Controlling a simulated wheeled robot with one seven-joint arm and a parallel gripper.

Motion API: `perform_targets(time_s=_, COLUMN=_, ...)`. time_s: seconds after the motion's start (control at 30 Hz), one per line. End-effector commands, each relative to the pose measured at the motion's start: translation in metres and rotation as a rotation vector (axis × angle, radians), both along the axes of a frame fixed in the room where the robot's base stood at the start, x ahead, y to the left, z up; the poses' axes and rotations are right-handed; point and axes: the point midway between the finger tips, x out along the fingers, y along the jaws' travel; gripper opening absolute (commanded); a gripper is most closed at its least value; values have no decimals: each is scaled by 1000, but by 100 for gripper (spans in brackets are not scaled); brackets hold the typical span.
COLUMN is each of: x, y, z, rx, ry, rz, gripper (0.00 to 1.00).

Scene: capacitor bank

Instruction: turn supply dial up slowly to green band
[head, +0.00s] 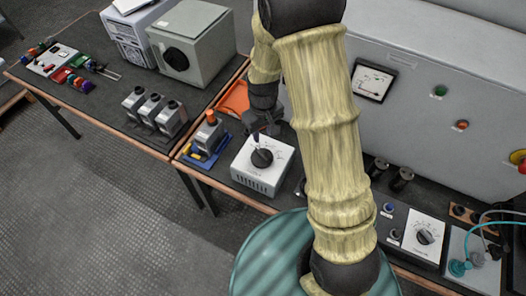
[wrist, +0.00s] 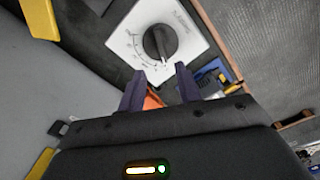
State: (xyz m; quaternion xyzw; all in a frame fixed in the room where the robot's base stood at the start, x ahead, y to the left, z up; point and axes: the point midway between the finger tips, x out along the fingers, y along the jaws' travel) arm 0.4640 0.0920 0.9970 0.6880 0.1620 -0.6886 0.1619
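A white box (head: 257,180) with a black knob (head: 262,158) and a printed scale stands on the bench; I take it as the supply dial. The knob also shows in the wrist view (wrist: 160,42), with its pointer line and scale marks around it. My gripper (head: 261,134) is just behind and above the knob. In the wrist view its two dark fingers (wrist: 160,71) are spread apart with nothing between them, short of the knob. A panel meter (head: 373,82) is on the grey cabinet; its needle and any green band are too small to read.
A second dial (head: 424,237) sits on a white panel at the right, beside teal and grey cables. A blue tray (head: 207,150) and several grey capacitors (head: 155,112) lie left of the box. An orange tray (head: 235,98) is behind it. The grey cabinet (head: 440,100) bounds the back.

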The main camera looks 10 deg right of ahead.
Motion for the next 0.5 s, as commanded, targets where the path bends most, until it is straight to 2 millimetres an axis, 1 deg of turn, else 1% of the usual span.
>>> perform_targets(time_s=0.03, x=-1, y=-1, z=-9, rx=-1, ry=5, rz=0, gripper=34)
perform_targets(time_s=0.1, x=-1, y=0, z=-19, rx=-1, ry=5, rz=0, gripper=34)
perform_targets(time_s=0.5, x=-1, y=0, z=-76, rx=0, ry=3, rz=1, gripper=34)
